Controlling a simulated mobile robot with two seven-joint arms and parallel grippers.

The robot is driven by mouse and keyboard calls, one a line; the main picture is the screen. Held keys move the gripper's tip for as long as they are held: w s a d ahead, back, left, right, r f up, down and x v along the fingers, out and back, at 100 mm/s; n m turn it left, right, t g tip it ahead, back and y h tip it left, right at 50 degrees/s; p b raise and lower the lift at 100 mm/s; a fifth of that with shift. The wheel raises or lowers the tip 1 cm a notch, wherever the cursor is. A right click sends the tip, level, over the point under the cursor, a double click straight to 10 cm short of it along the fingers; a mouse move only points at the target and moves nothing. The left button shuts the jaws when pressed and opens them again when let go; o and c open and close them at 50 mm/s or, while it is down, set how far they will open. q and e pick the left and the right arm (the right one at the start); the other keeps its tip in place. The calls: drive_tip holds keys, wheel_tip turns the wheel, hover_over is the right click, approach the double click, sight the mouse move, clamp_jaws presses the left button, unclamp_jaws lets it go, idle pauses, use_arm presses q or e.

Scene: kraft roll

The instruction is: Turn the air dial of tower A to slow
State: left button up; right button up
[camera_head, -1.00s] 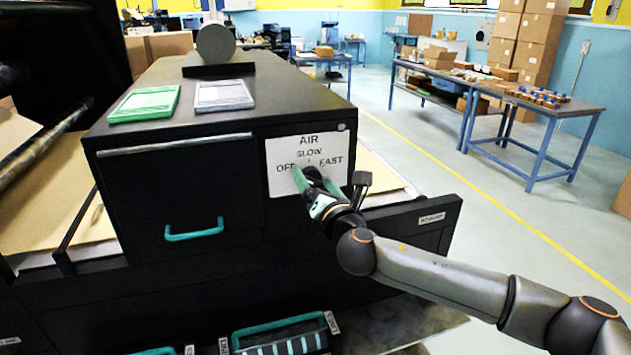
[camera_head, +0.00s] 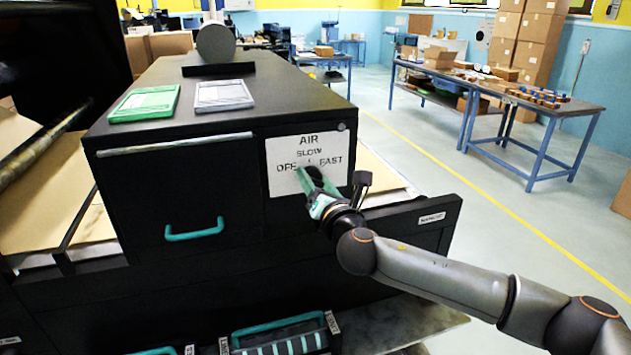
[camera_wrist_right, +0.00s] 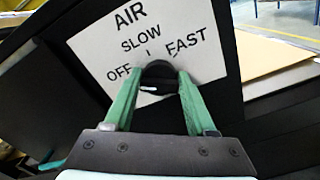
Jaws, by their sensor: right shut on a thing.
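The air dial (camera_wrist_right: 158,72) is a dark round knob on a white plate (camera_head: 283,181) marked AIR, OFF, SLOW and FAST, on the front of the black cabinet. My right gripper (camera_head: 311,180) is at the plate, its green fingers on either side of the dial and shut on it. The wrist view shows the same gripper (camera_wrist_right: 157,82) with a finger on each side of the knob. A small white mark shows on the knob's lower side; I cannot tell which word the dial points to. In the head view the fingers mostly hide the dial. My left gripper is not in view.
The black cabinet (camera_head: 110,200) carries a green frame (camera_head: 145,103) and a grey frame (camera_head: 223,95) on top. A teal drawer handle (camera_head: 194,231) is left of the plate. Blue-legged tables (camera_head: 530,110) stand back right, with clear floor before them.

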drive_tip(key=shift+f+m, duration=0.1)
drive_tip(key=shift+m, duration=0.3)
drive_tip(key=m, duration=0.5)
drive_tip(key=shift+f+m, duration=0.1)
drive_tip(key=shift+m, duration=0.2)
drive_tip(key=m, duration=0.5)
drive_tip(key=shift+d, duration=0.1)
drive_tip(key=shift+m, duration=0.3)
drive_tip(key=o, duration=1.4)
drive_tip(key=shift+c, duration=0.2)
drive_tip(key=shift+s, duration=0.1)
drive_tip(key=v, duration=1.2)
drive_tip(key=shift+b, duration=0.45)
drive_tip(key=shift+s+d, duration=0.1)
